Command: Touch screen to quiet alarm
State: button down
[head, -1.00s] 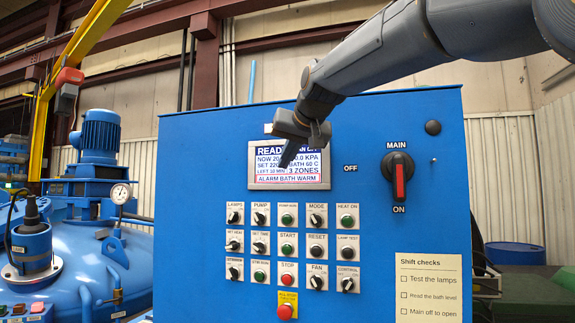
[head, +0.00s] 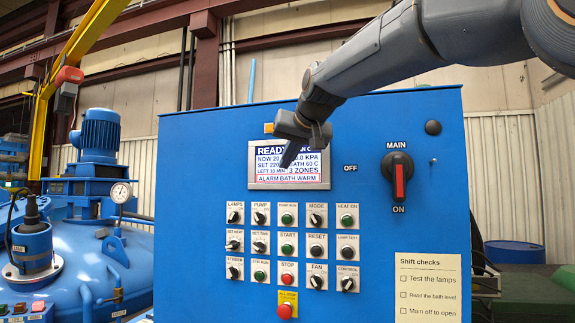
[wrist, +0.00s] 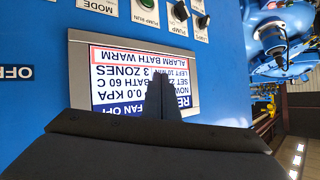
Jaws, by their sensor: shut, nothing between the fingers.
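The screen (head: 314,181) is a grey-framed display on the upper part of the blue control panel. Its bottom line reads "ALARM BATH WARM" inside a red outline. Above that are readings such as "3 ZONES" and "BATH 60 C", partly covered by my gripper. My gripper (head: 286,163) is shut and empty, in front of the screen's left-middle area. In the wrist view the screen (wrist: 185,75) appears upside down, and the dark fingertips (wrist: 158,78) lie over the "LEFT 30 MIN" line, just short of the alarm line. I cannot tell whether they touch the glass.
Rows of knobs and push buttons (head: 287,245) sit below the screen, with a red stop button (head: 285,311) at the bottom. A small amber lamp (head: 268,128) is above the screen. Blue machinery (head: 85,250) stands at left.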

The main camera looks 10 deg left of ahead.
jog(key=shift+s, duration=0.1)
dwell(0.3)
jog(key=shift+s, duration=0.55)
jog(key=shift+s+a+b, duration=0.15)
jog(key=shift+s+b, duration=0.2)
jog(key=shift+s, duration=0.9)
jog(key=shift+s+a+b, duration=0.1)
jog(key=shift+s+b, duration=0.25)
jog(key=shift+s, duration=0.9)
